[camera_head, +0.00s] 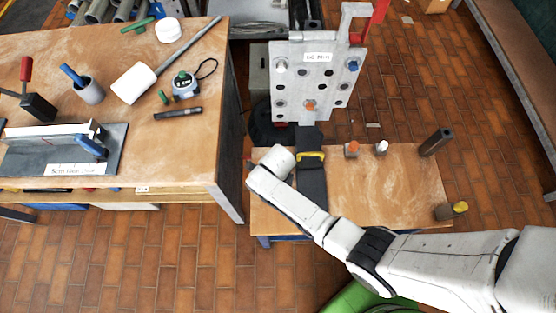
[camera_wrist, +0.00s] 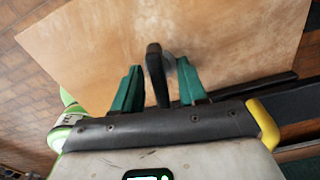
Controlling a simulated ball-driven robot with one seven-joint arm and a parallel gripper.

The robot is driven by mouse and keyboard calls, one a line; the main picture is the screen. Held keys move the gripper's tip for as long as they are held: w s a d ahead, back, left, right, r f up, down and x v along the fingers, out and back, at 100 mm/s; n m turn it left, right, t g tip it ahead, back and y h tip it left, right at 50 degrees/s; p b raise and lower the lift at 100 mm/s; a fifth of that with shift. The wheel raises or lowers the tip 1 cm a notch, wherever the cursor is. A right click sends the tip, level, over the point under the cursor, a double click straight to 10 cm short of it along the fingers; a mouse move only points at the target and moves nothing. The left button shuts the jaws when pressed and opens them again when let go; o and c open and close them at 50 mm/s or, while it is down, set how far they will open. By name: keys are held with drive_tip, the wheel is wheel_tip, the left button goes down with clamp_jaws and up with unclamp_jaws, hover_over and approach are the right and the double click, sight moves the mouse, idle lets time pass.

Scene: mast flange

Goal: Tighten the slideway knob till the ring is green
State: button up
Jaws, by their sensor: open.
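My gripper (camera_wrist: 158,66) shows in the wrist view with its two green fingers apart. A dark upright post or handle (camera_wrist: 155,75) stands between the fingers in that picture, with gaps on both sides. No green ring can be made out. In the head view my wrist is over the left part of the low wooden table (camera_head: 390,195), and the fingers cannot be made out there.
A dark flat bar (camera_head: 312,185) lies across the low table. The perforated mast plate (camera_head: 305,95) stands behind it. An orange-topped peg (camera_head: 351,149), a white-topped peg (camera_head: 381,147) and a dark post (camera_head: 437,142) stand farther right. A cluttered workbench (camera_head: 200,165) is at left.

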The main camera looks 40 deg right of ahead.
drive_tip(key=shift+r, duration=2.45)
drive_tip(key=shift+s, duration=0.1)
